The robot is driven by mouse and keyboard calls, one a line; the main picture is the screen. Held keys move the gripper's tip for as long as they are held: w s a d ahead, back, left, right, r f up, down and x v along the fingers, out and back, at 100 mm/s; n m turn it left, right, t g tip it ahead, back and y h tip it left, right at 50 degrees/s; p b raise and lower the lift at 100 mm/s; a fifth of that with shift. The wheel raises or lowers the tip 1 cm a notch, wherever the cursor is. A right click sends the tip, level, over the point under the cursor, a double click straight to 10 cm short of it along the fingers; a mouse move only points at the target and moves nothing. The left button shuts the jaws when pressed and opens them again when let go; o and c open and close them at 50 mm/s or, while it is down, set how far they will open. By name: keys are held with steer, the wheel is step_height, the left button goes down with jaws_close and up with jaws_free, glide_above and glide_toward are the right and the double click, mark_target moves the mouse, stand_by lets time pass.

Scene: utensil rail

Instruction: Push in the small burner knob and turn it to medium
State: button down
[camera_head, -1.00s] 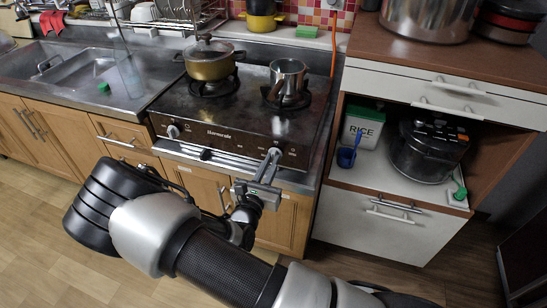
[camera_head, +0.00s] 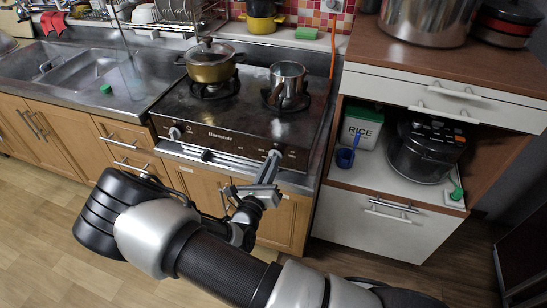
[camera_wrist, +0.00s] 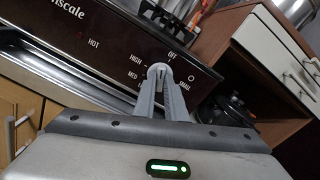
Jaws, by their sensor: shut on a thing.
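The burner knob at the right of the stove's front panel (camera_head: 225,143) is between my fingertips. My gripper (camera_head: 272,157) is shut on this knob, reaching up to it from below. In the wrist view, the knob's pale round face (camera_wrist: 157,69) shows between the two grey fingers. OFF is printed above the knob, with HIGH and MED to its left.
A second knob (camera_head: 174,133) is at the panel's left. A yellow lidded pot (camera_head: 210,67) and a small metal pot (camera_head: 288,80) stand on the burners. A cabinet with a rice box (camera_head: 361,128) and a cooker (camera_head: 425,150) is to the right.

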steer(key=shift+r+n, duration=0.1)
steer(key=shift+n, duration=0.2)
steer(key=shift+n+p, duration=0.55)
steer(key=shift+n, duration=0.55)
steer(key=shift+n+p, duration=0.5)
steer(key=shift+n, duration=0.8)
